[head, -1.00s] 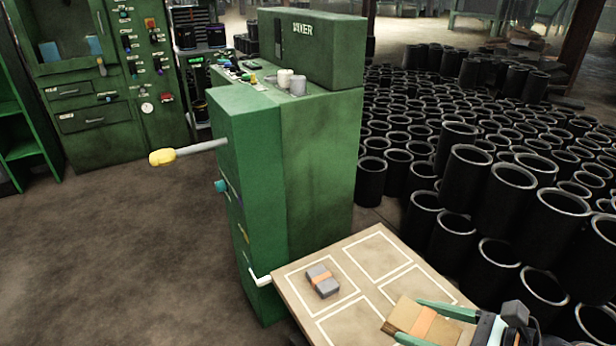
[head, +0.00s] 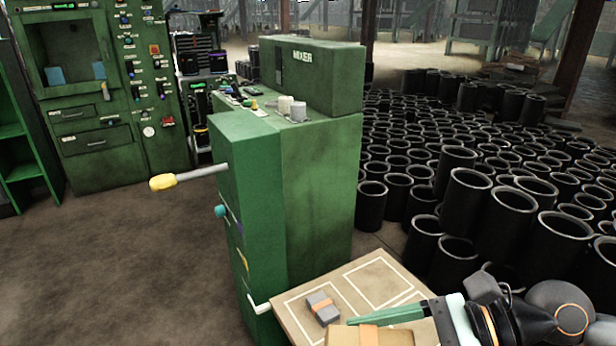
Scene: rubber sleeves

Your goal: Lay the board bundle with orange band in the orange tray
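The board bundle with orange band (head: 345,335) is a tan stack at the bottom edge of the head view, partly cut off. My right gripper (head: 385,315) comes in from the right. One green finger lies along the bundle's far side; the other finger is hidden or below the frame. The gripper appears shut on the bundle, holding it above the table. The orange tray is not in view. My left gripper is not in view.
A work table (head: 275,305) with white outlined squares holds a grey bundle with an orange band (head: 322,308). A green mixer (head: 315,180) with a yellow-ended lever (head: 165,182) stands behind it. Black sleeves (head: 450,250) fill the right. The floor at left is clear.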

